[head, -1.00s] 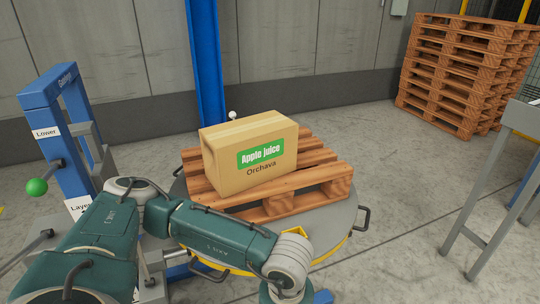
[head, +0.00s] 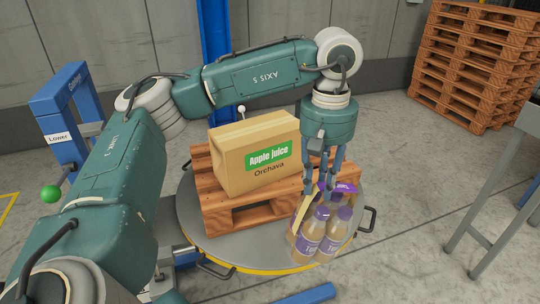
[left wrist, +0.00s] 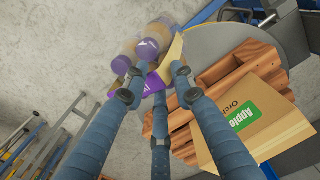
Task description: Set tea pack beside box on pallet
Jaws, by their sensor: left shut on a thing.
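My left gripper (head: 323,180) is shut on the tea pack (head: 325,232), a cluster of bottles with purple caps and labels in a purple and yellow carrier. The pack hangs upright at the right front of the pallet (head: 232,219), in front of the box in the head view. The box (head: 240,165), brown with a green "Apple Juice" label, sits on the pallet. The left wrist view shows the fingers on the pack's carrier (left wrist: 158,75), with the box (left wrist: 265,130) to the right, apart from the pack. My right gripper is not in view.
The pallet rests on a round grey turntable (head: 258,250) with a yellow edge and handles. A blue post (head: 215,60) stands behind. A blue frame with a green knob (head: 51,193) is at left. Stacked pallets (head: 475,65) and a grey table stand at right.

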